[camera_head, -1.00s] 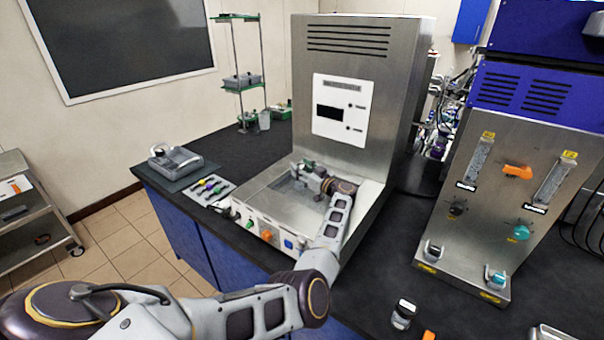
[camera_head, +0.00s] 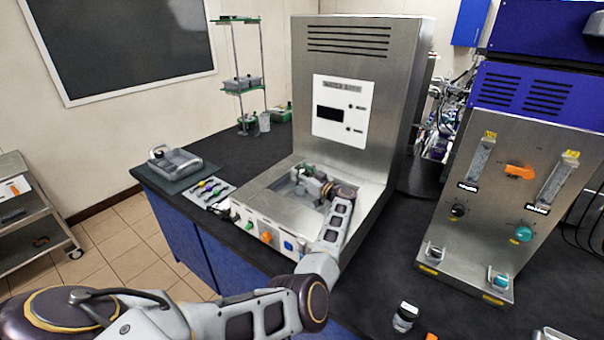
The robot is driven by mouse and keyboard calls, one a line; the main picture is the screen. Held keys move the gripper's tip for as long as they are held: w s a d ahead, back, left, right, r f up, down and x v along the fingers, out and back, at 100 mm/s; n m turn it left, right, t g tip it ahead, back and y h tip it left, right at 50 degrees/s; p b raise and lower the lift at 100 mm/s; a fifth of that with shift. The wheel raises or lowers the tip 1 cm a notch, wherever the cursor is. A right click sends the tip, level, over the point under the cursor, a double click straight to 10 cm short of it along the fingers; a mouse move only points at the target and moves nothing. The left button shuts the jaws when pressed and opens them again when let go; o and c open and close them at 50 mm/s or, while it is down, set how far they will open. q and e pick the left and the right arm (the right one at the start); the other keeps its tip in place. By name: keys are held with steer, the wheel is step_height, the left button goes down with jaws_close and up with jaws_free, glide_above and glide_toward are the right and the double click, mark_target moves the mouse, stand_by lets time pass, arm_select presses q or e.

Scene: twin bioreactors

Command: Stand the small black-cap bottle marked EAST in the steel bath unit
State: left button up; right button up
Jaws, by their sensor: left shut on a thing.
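The steel bath unit (camera_head: 275,208) stands on the black bench at the middle, with a tall back panel (camera_head: 362,60) and a recessed basin in its top. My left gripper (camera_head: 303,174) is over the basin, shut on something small. The held thing is mostly hidden by the fingers and too small to identify; no EAST marking can be read. I cannot tell whether it touches the basin floor. A small bottle with a black cap and a pale label (camera_head: 405,315) stands on the bench at the lower right; its marking is not readable. My right gripper is not in view.
A grey tray (camera_head: 177,161) and a white card with coloured tools (camera_head: 208,192) lie left of the bath. A steel panel with knobs (camera_head: 495,215) stands at the right. A green-shelved rack (camera_head: 243,82) stands behind. Bare bench lies between bath and panel.

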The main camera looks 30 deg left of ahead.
arm_select(q)
steer(key=shift+f, duration=0.15)
steer(key=o, duration=1.1)
